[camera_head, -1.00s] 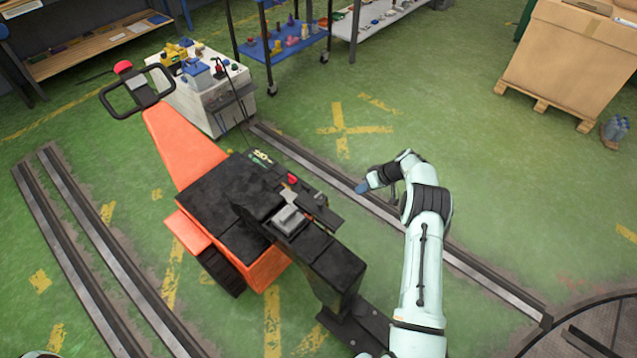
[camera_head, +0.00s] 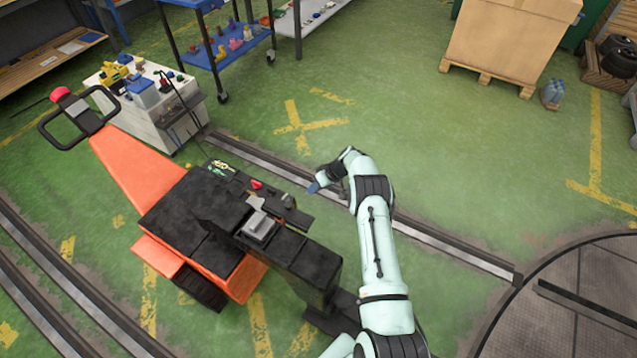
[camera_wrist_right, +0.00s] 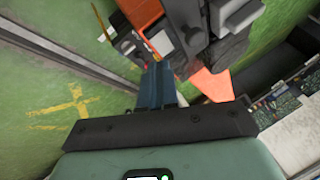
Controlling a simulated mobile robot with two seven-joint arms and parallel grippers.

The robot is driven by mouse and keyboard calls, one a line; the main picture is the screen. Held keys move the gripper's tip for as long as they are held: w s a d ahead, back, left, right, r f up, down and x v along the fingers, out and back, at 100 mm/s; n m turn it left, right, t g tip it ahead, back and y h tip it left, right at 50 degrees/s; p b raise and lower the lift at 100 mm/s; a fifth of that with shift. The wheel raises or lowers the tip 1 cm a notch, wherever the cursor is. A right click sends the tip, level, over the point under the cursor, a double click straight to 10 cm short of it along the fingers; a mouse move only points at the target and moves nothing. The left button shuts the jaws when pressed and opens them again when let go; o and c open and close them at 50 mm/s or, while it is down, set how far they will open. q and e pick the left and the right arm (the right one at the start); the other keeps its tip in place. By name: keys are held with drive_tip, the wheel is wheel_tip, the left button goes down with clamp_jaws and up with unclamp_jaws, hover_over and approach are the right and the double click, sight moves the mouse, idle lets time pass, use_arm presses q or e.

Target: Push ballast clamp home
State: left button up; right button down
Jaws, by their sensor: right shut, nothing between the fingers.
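An orange machine (camera_head: 135,170) with black blocks on top stands left of centre. A light grey block-like part (camera_head: 260,227) sits on its black top, probably the ballast clamp; I cannot tell how far in it is. My right gripper (camera_head: 315,187) is shut and empty, above the floor rail just right of the machine's small side shelf, apart from the grey part. In the right wrist view its blue fingers (camera_wrist_right: 160,84) are together, pointing toward the machine, with a grey-white part (camera_wrist_right: 160,42) beyond the tips. My left gripper is out of view.
The side shelf (camera_head: 290,213) carries small red and grey items. A white cabinet (camera_head: 150,105) with tools stands behind the handle. A floor rail (camera_head: 440,243) runs to the turntable (camera_head: 580,300) at right. A boxed pallet (camera_head: 510,45) stands at the back. Green floor between is clear.

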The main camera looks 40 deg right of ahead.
sight(287, 212)
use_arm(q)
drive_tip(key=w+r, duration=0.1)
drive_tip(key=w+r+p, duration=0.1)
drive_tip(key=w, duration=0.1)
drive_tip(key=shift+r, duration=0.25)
use_arm(e)
drive_tip(key=w+a+f, duration=0.3)
drive_tip(key=a+f, duration=0.1)
drive_tip(key=a, duration=0.1)
drive_tip(key=shift+a, duration=0.25)
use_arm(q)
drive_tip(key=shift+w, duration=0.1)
use_arm(e)
drive_tip(key=shift+f, duration=0.1)
